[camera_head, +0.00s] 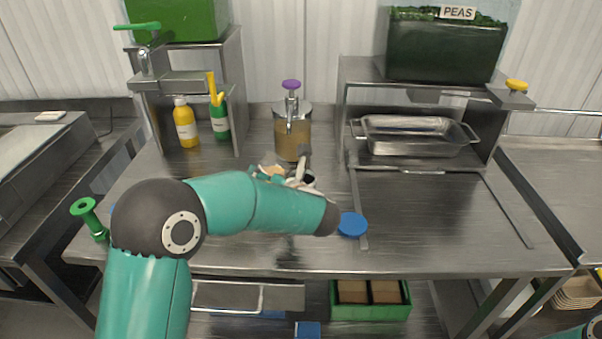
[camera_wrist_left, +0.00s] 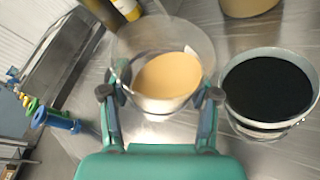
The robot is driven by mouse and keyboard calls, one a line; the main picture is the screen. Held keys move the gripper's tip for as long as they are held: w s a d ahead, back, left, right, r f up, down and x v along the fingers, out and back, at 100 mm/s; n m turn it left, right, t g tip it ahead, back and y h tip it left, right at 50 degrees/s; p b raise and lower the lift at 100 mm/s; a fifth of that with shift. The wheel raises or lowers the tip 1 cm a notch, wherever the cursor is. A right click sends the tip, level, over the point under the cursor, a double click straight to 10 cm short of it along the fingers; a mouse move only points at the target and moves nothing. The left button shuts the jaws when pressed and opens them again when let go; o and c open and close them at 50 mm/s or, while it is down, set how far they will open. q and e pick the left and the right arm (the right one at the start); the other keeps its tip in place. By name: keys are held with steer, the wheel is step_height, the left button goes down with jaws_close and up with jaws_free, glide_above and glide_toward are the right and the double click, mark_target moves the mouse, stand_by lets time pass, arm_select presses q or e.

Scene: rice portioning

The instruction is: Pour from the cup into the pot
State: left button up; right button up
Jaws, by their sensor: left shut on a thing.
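My left gripper (camera_wrist_left: 160,94) is shut on a clear cup (camera_wrist_left: 128,42), with one finger on each side of it. The cup holds tan contents, probably rice, and looks tilted in the left wrist view. The pot (camera_wrist_left: 228,95), a round metal vessel with a dark inside, stands just right of the cup and apart from it. No tan grains show in the pot. In the head view the left gripper (camera_head: 290,178) is mostly hidden behind my arm, and cup and pot are hard to make out. My right gripper is out of view.
A clear dispenser (camera_head: 292,140) with a purple knob stands behind the gripper. Yellow (camera_head: 186,125) and green (camera_head: 220,122) bottles stand under the left shelf. A metal tray (camera_head: 415,137) sits under the right shelf. A blue disc (camera_head: 352,224) lies right of my arm; the table's right side is clear.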

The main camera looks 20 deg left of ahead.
arm_select(q)
steer(key=shift+d+r, duration=0.1)
steer(key=shift+r, duration=0.15)
steer(key=shift+w+d+p, duration=0.1)
steer(key=shift+w+p, duration=0.1)
steer(key=shift+p, duration=0.25)
steer(key=shift+r+m+y, duration=0.1)
steer(key=shift+m+y, duration=0.2)
steer(key=shift+s, duration=0.1)
steer(key=shift+d+r+m+p, duration=0.1)
steer(key=shift+r+m+p, duration=0.1)
steer(key=shift+m+p, duration=0.15)
steer(key=shift+r, duration=0.15)
